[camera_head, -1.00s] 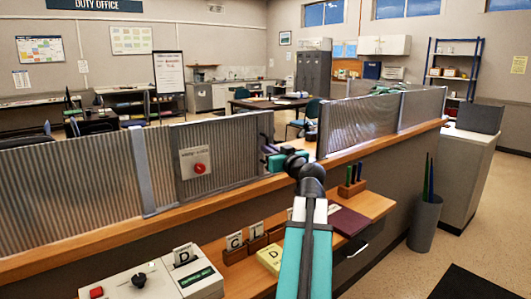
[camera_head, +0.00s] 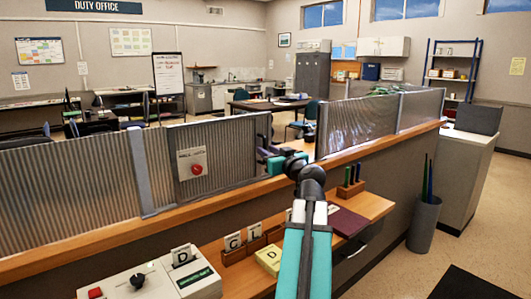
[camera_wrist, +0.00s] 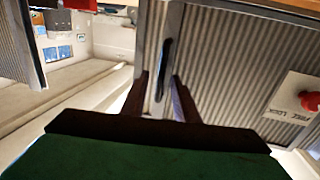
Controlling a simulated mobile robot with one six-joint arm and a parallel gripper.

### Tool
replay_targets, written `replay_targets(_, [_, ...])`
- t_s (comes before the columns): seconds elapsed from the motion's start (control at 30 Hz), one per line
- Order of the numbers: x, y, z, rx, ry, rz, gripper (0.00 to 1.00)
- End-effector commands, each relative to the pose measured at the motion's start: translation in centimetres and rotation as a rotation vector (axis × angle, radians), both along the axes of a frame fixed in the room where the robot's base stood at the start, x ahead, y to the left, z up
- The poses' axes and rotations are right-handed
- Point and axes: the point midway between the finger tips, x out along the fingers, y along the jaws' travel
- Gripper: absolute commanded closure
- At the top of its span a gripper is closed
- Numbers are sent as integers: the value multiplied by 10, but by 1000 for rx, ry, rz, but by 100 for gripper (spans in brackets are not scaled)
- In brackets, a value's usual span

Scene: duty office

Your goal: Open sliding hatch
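The sliding hatch (camera_head: 225,140) is a ribbed, see-through panel in a grey frame, standing on the wooden counter. It carries a white sign with a red knob (camera_head: 197,169), which also shows in the wrist view (camera_wrist: 312,101). A gap lies between its right edge and the ribbed panel on the right. My gripper (camera_head: 268,152) is at the hatch's right edge, partly hidden by my arm. In the wrist view my gripper (camera_wrist: 160,98) has its two dark fingers apart, one on each side of a grey upright with a dark, long handle or slot (camera_wrist: 165,65). I cannot tell whether they touch it.
The wooden counter (camera_head: 90,240) runs below the panels. On the lower shelf are a control box (camera_head: 140,285), lettered card holders (camera_head: 250,240), a yellow block (camera_head: 268,259) and a dark red folder (camera_head: 347,222). A grey bin (camera_head: 424,222) stands at right.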

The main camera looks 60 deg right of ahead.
Motion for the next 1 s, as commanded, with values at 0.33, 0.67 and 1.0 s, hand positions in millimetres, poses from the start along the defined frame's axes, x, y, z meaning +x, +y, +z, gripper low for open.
replay_targets(0.33, [-39,21,-2,-2,-1,-4,72])
replay_targets(0.67, [-70,37,-3,-2,-1,-2,72])
replay_targets(1.0, [-84,45,-3,-1,-2,-1,72])
